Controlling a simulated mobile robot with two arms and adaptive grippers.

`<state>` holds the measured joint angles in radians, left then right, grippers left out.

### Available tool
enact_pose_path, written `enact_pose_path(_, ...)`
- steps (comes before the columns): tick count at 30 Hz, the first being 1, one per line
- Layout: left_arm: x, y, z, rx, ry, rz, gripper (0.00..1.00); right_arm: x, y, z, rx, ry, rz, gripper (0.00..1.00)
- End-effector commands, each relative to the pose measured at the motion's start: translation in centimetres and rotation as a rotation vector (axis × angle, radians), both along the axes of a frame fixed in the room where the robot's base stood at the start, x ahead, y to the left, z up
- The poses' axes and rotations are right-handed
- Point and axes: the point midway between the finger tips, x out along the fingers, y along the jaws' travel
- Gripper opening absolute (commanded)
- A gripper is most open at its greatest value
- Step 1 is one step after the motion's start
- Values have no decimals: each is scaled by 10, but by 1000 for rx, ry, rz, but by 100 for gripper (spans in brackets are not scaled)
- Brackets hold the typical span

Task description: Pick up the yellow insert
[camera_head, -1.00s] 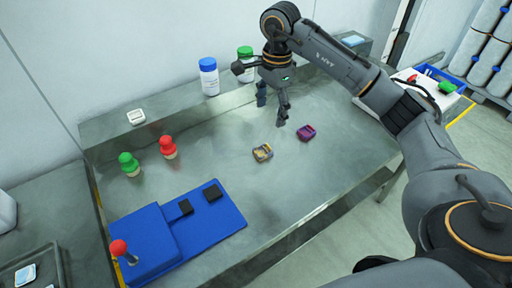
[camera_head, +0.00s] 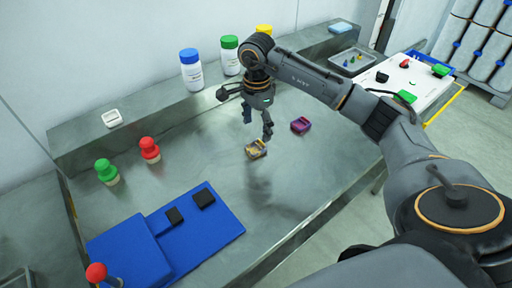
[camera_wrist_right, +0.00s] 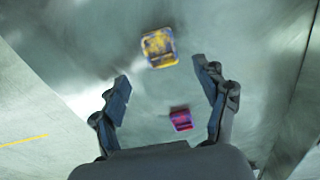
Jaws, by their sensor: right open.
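The yellow insert (camera_head: 256,149) is a small yellow and grey piece lying on the steel table. In the right wrist view the yellow insert (camera_wrist_right: 159,47) is blurred and sits just beyond the fingertips, near the middle between them. My right gripper (camera_head: 258,128) is open and empty, pointing down above the table close behind the yellow insert. Its two fingers (camera_wrist_right: 160,72) frame the space in the wrist view. A purple insert (camera_head: 301,125) lies to the right of the yellow one; it also shows between the fingers in the wrist view (camera_wrist_right: 181,119). My left gripper is not in view.
A blue fixture (camera_head: 218,224) with black blocks stands at the front left. Green (camera_head: 106,171) and red (camera_head: 150,150) knobbed pieces stand left. Bottles, including a blue-capped one (camera_head: 191,72), stand on the back ledge. Table around the inserts is clear.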

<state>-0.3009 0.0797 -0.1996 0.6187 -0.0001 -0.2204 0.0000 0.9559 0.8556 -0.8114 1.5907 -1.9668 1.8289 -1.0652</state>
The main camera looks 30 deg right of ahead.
Motion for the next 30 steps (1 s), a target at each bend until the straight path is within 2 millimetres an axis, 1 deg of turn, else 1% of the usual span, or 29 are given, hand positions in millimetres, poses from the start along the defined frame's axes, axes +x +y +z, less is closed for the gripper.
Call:
enact_pose_path(3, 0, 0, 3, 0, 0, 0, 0, 0, 0, -14, 0, 2, 0, 74)
enact_pose_path(8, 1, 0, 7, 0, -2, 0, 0, 0, 0, -24, 0, 1, 0, 74)
enact_pose_path(13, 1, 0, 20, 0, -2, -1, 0, -2, -1, -47, 2, 5, 0, 74)
enact_pose_path(15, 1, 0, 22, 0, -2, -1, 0, -2, -1, -58, 1, 2, 0, 74)
enact_pose_path(18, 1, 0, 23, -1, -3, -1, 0, -1, -1, -68, 1, 1, -1, 74)
enact_pose_path(21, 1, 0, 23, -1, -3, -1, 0, -1, -1, -72, 1, -1, 1, 74)
enact_pose_path(26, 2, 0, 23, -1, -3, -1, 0, -1, -1, -72, 0, -2, 1, 74)
enact_pose_path(29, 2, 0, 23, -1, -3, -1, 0, -1, -2, -72, 0, -2, 1, 55)
enact_pose_path(30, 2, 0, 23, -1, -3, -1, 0, -1, -2, -72, 0, -2, 1, 47)
